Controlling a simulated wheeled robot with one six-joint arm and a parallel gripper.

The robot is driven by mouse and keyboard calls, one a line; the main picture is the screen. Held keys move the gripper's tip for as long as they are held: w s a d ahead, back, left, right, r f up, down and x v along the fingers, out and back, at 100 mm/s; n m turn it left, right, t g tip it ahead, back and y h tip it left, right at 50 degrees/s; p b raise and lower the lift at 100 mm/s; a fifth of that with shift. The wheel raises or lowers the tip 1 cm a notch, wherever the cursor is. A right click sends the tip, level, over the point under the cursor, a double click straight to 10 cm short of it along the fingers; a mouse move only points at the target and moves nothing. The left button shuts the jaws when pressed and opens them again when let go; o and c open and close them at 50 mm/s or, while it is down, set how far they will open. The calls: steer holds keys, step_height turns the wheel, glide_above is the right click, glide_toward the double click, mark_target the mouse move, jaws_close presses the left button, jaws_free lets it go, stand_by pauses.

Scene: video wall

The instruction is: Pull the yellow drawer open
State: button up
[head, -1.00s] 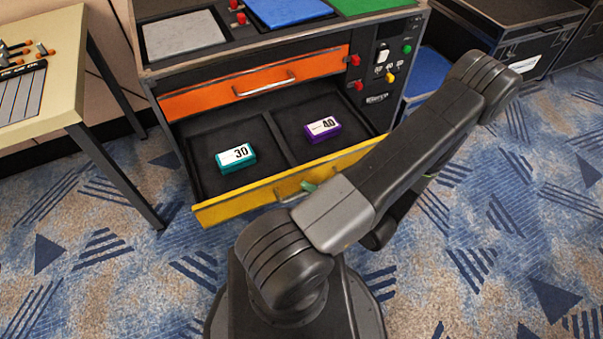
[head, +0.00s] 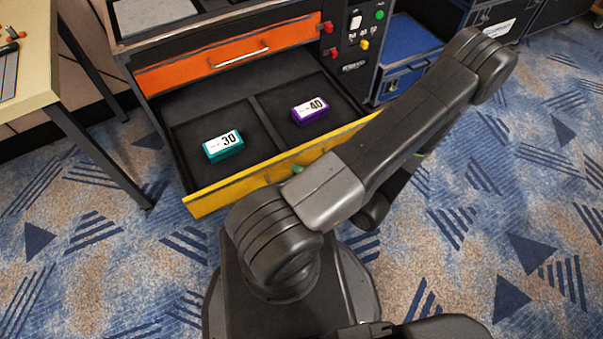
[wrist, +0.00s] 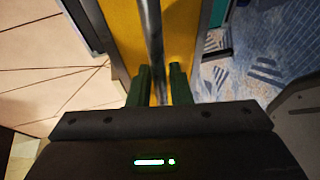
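The yellow drawer (head: 235,188) is pulled well out of the dark cabinet, and its inside shows in the head view. Its yellow front also shows in the wrist view (wrist: 124,40). The metal drawer handle (wrist: 154,45) runs between the two green fingers of my gripper (wrist: 160,85), which is shut around it. In the head view my arm hides most of the handle and gripper; only a bit of green finger shows at the drawer front. A teal box marked 30 (head: 223,147) lies in the left compartment and a purple box marked 40 (head: 310,110) in the right one.
An orange drawer (head: 225,58) above is shut. A table (head: 50,85) stands at the left, its leg near the drawer's left side. A blue-topped case (head: 405,50) and dark cases stand at the right. Carpet (head: 470,230) at the right is clear.

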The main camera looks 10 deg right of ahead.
steer(key=shift+o, duration=1.1)
steer(key=p+v, duration=0.2)
steer(key=v, duration=1.1)
steer(key=shift+s+d, duration=0.25)
steer(key=shift+s, duration=0.05)
steer(key=shift+w, duration=0.1)
steer(key=b+x, duration=0.2)
steer(key=x, duration=1.1)
steer(key=shift+w+a, duration=0.2)
steer(key=shift+a, duration=0.1)
